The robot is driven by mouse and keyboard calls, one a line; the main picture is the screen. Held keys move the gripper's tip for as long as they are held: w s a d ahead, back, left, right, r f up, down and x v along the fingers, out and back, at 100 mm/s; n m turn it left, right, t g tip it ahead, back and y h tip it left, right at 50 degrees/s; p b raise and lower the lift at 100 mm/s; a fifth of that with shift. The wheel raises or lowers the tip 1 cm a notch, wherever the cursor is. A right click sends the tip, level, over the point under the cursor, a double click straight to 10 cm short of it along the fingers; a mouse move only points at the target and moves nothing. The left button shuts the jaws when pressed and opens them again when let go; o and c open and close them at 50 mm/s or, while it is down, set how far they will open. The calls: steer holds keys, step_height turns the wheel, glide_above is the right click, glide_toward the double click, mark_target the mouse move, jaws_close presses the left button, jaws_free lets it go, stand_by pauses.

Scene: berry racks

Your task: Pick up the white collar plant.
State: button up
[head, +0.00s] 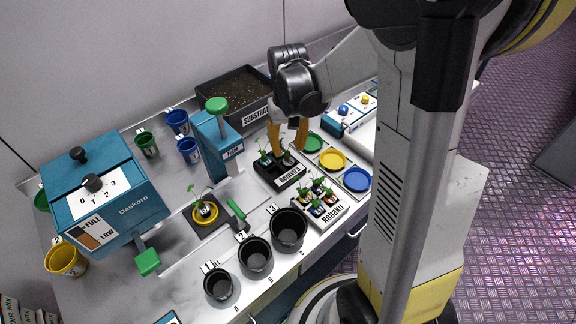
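My gripper (289,151) points down over the black tray labelled Demvira (285,183), its two orange fingers apart. Small green plants stand in this tray; one plant (265,158) shows left of the fingers and another (287,160) shows between the fingertips. Pale spots show at their bases, but the collar colours are too small to tell surely, so I cannot say which is the white collar plant. Whether the fingertips touch a plant is also unclear. A white tray labelled Rohaku (325,222) holds several plants with coloured collars, in front and to the right.
Green (312,142), yellow (332,159) and blue (357,179) discs lie right of the trays. Black numbered pots (288,229) line the front. A potted plant in a yellow ring (205,212), a blue press (218,150), a soil bin (240,122) and the Daskoro machine (105,195) stand left.

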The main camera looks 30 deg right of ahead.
mark_target(287, 154)
steer(key=f+b, duration=0.1)
steer(key=f, duration=0.3)
steer(key=shift+a+b, duration=0.2)
steer(key=shift+b, duration=0.1)
jaws_close()
steer(key=shift+r, duration=0.1)
